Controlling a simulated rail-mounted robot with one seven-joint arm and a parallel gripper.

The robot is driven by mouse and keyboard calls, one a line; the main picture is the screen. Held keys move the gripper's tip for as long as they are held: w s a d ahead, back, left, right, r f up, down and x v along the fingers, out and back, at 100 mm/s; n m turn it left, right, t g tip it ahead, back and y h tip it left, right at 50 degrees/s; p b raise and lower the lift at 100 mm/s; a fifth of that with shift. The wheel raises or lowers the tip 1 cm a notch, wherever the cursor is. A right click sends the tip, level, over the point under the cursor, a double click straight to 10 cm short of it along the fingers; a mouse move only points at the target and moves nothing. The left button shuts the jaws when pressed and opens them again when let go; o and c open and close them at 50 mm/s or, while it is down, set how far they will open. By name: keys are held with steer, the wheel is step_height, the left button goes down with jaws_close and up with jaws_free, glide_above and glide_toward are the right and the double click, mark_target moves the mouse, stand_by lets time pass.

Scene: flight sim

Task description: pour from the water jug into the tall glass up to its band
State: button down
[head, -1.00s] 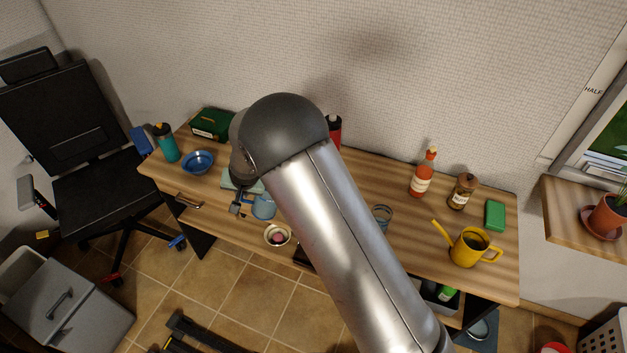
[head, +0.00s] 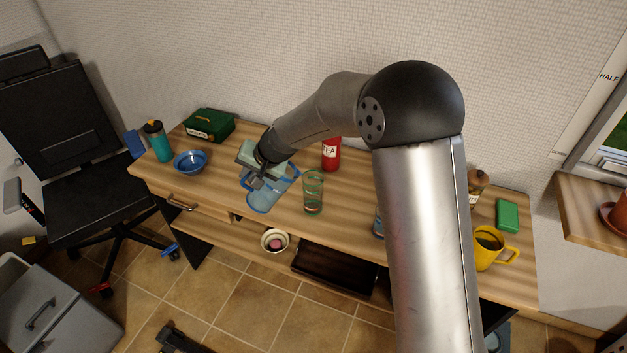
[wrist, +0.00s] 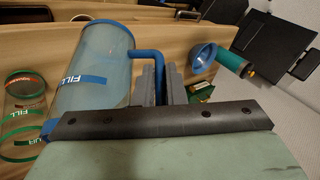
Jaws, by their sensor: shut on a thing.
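The water jug (head: 264,199) is clear blue with a blue rim and a blue handle. My gripper (head: 259,181) is shut on its handle, which also shows in the wrist view (wrist: 149,55). The tall glass (head: 313,190), clear with green bands, stands on the desk just right of the jug. In the wrist view the glass (wrist: 22,120) is at the left edge, beside the jug (wrist: 92,72), with fill lettering. I see no clear stream; the water levels are unclear.
A red tea tin (head: 331,154) stands behind the glass. A blue bowl (head: 190,162), a teal bottle (head: 158,142) and a green box (head: 209,126) are at the left. A yellow watering can (head: 488,248) is at the right.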

steer(key=shift+d+r+b, duration=0.15)
steer(key=shift+r+b, duration=0.15)
steer(key=shift+b, duration=0.25)
steer(key=shift+w+d+r+m+y+b, duration=0.15)
steer(key=shift+d+r+y+b, duration=0.3)
steer(key=shift+r+y+b, duration=0.4)
steer(key=shift+w+d+r+m+y+b, duration=0.15)
steer(key=shift+d+r+y+b, duration=0.4)
steer(key=shift+b, duration=0.35)
stand_by(0.4)
steer(key=shift+w+d+r+m+g+y+b, duration=0.1)
steer(key=shift+d+r+m+g+y+b, duration=0.05)
steer(key=shift+d+r+y+b, duration=0.4)
steer(key=shift+w+d+r+m+g+y+b, duration=0.1)
steer(key=shift+d+r+m+g+y+b, duration=0.15)
steer(key=shift+r+y, duration=0.45)
stand_by(4.1)
